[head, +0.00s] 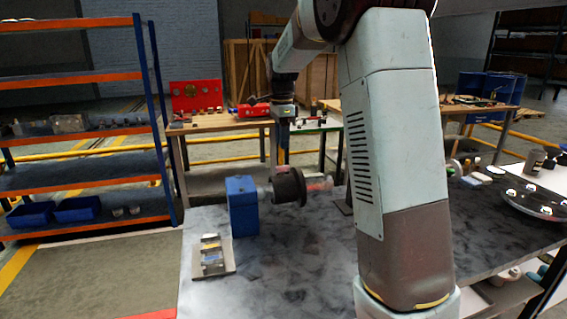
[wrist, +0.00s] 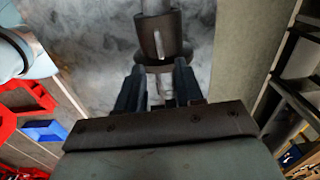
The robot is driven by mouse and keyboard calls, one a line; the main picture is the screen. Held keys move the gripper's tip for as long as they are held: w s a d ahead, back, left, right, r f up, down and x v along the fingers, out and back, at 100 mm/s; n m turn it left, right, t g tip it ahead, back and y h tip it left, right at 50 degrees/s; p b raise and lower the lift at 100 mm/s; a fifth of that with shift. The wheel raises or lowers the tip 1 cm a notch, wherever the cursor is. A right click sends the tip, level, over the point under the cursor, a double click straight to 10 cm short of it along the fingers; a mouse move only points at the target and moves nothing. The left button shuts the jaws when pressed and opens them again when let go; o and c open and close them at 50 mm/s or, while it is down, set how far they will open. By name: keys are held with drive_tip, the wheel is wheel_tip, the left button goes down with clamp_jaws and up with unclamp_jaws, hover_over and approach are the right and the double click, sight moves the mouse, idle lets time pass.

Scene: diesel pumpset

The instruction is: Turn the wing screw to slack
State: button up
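A blue block (head: 241,205) stands on the grey table, with a horizontal shaft carrying a dark round flange (head: 288,186). My gripper (head: 282,162) points down just above the flange. In the wrist view a brown hub (wrist: 150,36) with a narrow pale bar (wrist: 159,46) lies just beyond the fingertips. The bar may be the wing screw; I cannot tell for sure. My gripper (wrist: 157,72) is open, its two dark fingers apart, with part of the shaft showing between them. Contact with the fingers cannot be made out.
A round tray (head: 535,200) and bottles stand at the right. Blue-orange shelving (head: 80,130) is at the left, and a workbench with a red panel (head: 196,95) is behind. The table front is clear.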

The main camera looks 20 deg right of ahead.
sight(282, 171)
wheel_tip(282, 171, down, 8)
drive_tip(key=shift+f, duration=0.15)
idle(0.4)
clamp_jaws()
drive_tip(key=shift+d, duration=0.1)
idle(0.3)
